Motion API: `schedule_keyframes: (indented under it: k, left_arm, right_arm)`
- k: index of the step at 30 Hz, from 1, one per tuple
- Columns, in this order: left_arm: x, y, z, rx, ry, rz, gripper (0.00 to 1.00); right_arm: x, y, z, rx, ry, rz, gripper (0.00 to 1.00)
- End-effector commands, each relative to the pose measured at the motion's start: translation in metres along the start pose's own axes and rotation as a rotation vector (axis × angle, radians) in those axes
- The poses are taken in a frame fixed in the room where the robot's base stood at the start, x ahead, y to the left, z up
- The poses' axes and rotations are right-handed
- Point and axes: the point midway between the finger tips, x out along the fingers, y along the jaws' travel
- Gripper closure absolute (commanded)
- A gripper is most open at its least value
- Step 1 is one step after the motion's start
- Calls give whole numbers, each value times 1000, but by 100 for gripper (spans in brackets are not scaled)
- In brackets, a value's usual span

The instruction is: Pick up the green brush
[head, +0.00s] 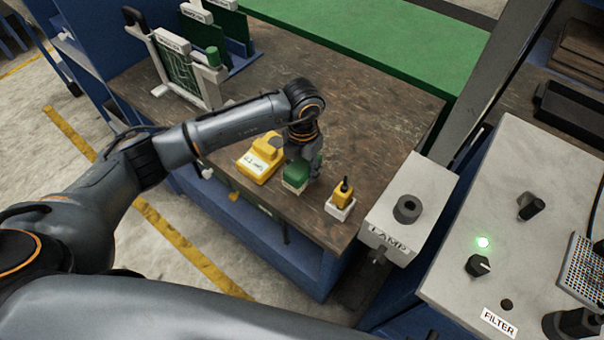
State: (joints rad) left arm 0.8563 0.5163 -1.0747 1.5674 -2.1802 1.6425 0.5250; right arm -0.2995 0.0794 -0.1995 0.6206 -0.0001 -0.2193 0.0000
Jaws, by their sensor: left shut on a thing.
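The green brush (297,173) has a green body and a pale lower part. It is at the front of the dark wooden bench, between a yellow block-like thing and a small yellow item. My left gripper (304,160) comes down over the brush from above and is shut on it. The gripper and wrist hide part of the brush. I cannot tell whether the brush touches the bench. My right gripper is not in view.
A labelled yellow thing (261,158) stands close left of the brush. A small yellow item in a white base (341,201) and the lamp box (408,208) are to the right. Framed green boards (178,66) stand at the back left. The bench's right rear (380,105) is clear.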

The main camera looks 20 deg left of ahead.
Motion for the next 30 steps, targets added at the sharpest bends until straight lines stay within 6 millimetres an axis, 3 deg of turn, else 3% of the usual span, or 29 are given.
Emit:
schedule_keyframes:
  k: [6, 15, 21, 30]
  left_arm:
    - [-48, -33, -30, 10, -7, 1, 88]
    - [-76, -81, -76, 8, -3, 0, 88]
    - [-86, -94, -88, 4, 1, -1, 88]
    - [-88, -96, -90, 2, 1, 0, 88]
  right_arm:
    - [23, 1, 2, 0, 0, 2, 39]
    - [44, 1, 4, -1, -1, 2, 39]
    - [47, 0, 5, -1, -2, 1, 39]
    - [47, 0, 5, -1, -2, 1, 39]
